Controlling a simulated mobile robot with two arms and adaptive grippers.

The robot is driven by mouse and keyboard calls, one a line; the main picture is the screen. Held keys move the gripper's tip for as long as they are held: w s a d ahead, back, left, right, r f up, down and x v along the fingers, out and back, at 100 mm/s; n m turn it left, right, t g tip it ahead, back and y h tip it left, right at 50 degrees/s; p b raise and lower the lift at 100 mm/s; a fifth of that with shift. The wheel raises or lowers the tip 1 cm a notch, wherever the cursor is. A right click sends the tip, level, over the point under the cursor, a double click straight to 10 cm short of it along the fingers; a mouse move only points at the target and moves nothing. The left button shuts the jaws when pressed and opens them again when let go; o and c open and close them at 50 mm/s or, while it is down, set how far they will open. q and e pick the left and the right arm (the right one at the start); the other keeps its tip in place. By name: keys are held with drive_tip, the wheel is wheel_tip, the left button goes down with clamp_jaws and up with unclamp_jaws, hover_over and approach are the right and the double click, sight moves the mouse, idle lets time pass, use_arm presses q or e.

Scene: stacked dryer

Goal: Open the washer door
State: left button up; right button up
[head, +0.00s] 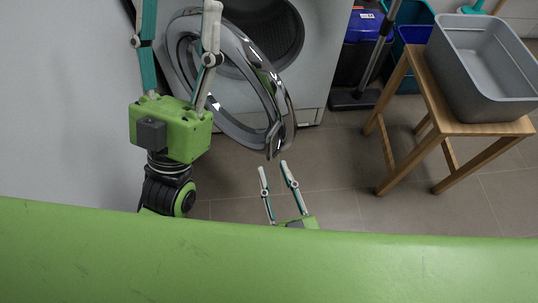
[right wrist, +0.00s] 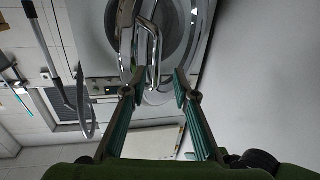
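The washer door (head: 271,88), a round ring with chrome trim, stands swung out from the washer (head: 313,62), and the dark drum shows behind it. It also shows in the right wrist view (right wrist: 126,40), nearly edge-on. My right gripper (head: 273,167) is open and empty, just in front of the door's near lower edge. In the right wrist view its fingertips (right wrist: 160,80) are apart, with the chrome trim just beyond them. My left gripper (head: 178,15) is spread open at the left. One of its fingers overlaps the door rim in view; contact cannot be told.
A wooden stool (head: 440,95) carrying a grey basin (head: 485,65) stands on the right. A mop (head: 375,65) and blue bins (head: 362,27) stand beside the washer. A plain wall (head: 70,100) borders the left. The tiled floor in front is clear.

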drive_tip(key=v, duration=0.5)
drive_tip(key=shift+s, duration=0.15)
idle(0.4)
